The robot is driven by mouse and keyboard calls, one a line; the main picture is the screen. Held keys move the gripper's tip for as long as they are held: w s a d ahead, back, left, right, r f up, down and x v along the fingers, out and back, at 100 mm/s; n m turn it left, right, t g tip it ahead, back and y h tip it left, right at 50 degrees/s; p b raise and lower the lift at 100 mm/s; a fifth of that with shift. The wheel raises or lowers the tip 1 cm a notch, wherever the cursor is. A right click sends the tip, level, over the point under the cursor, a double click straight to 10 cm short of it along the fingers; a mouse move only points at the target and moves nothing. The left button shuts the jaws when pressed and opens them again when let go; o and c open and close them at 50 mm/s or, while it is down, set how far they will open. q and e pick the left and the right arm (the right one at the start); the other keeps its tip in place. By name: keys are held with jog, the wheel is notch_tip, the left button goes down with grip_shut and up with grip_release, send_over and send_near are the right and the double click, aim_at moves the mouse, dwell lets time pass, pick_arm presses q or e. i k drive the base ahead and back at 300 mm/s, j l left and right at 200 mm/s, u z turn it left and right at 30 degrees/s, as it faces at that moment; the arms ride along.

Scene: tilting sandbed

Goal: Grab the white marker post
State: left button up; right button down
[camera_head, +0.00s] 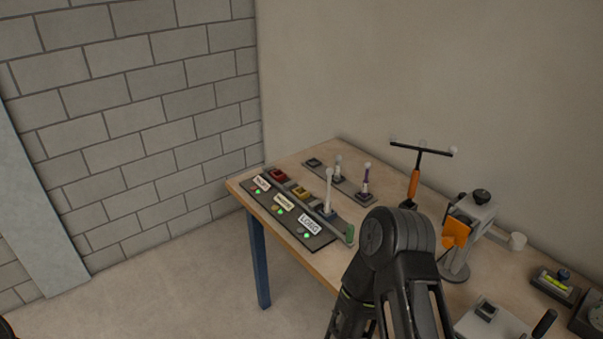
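A tall, thin white post (329,188) with a rounded top stands upright on the dark labelled panel (290,226) at the table's left end. Its foot is near a small grey-blue block. Behind it, a shorter whitish post (338,169) and a purple-and-white post (366,181) stand upright on a dark strip. Which of these pale posts is the white marker post I cannot tell for sure; the tall one is the plainest white. A black arm of mine rises from the bottom, in front and to the right of the posts. Neither gripper's fingertips show.
The wooden table (388,203) carries a black T-shaped tool with an orange handle (413,186), a grey clamp-like device (468,235) and a yellow level (557,282) at right. The panel holds red and yellow blocks. A block wall is left; floor is open there.

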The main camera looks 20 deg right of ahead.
aim_at(327, 210)
jog(key=z, duration=0.45)
jog(key=i+j+z, duration=0.1)
jog(key=z, duration=0.8)
jog(key=j+z, duration=0.15)
jog(key=z, duration=0.3)
jog(key=j+z, duration=0.1)
jog(key=z, duration=0.3)
jog(key=j+z, duration=0.7)
jog(key=j, duration=0.2)
jog(key=k+j+z, duration=0.15)
jog(key=j+z, duration=0.2)
jog(key=k+j+z, duration=0.15)
jog(key=j+z, duration=0.2)
jog(key=k+j, duration=0.2)
jog(key=j, duration=0.2)
jog(key=k+j, duration=0.2)
jog(key=j, duration=0.25)
jog(key=k+j, duration=0.2)
jog(key=j, duration=0.2)
jog(key=j+z, duration=0.05)
